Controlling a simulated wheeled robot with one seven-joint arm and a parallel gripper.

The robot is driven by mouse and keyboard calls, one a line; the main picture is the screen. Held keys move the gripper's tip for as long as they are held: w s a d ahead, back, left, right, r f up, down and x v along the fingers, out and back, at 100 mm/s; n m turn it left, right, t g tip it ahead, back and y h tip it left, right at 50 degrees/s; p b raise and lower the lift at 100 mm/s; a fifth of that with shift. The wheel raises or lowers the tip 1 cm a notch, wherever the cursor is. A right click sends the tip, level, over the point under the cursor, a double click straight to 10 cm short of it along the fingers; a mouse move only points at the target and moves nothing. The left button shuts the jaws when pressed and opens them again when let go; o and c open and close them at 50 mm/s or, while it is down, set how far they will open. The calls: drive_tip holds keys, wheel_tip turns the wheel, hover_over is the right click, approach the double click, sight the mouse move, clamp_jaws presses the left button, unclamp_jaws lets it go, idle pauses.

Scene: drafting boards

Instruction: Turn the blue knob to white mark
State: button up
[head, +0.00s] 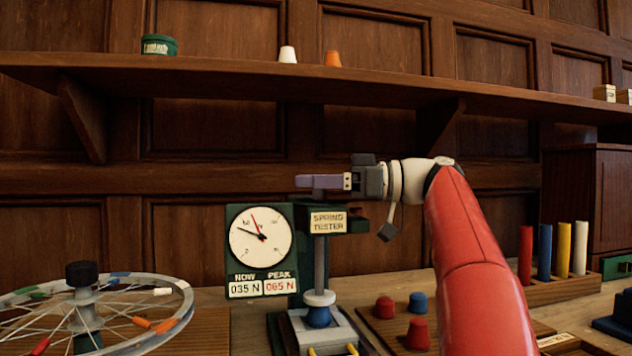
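A small blue knob-like piece (418,302) stands on a wooden board at the lower right, beside two red ones. Another blue piece (320,316) sits under the white disc of the spring tester (328,222). I cannot tell which is the blue knob, and I make out no white mark on either. My gripper (300,182) is level, pointing left, just above the top of the tester's post, well above both blue pieces. Its fingers are seen side-on, so the gap between them is hidden. Whether it touches the post top is unclear.
The tester's dial (261,237) reads 035 N now and 065 N peak. A spoked wheel (182,290) with a black hub stands at left. Coloured rods (544,252) stand in a block at right. A shelf (230,75) runs above my arm.

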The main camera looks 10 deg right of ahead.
drive_tip(key=shift+o, duration=0.6)
drive_tip(key=v, duration=0.8)
drive_tip(key=shift+a, duration=0.1)
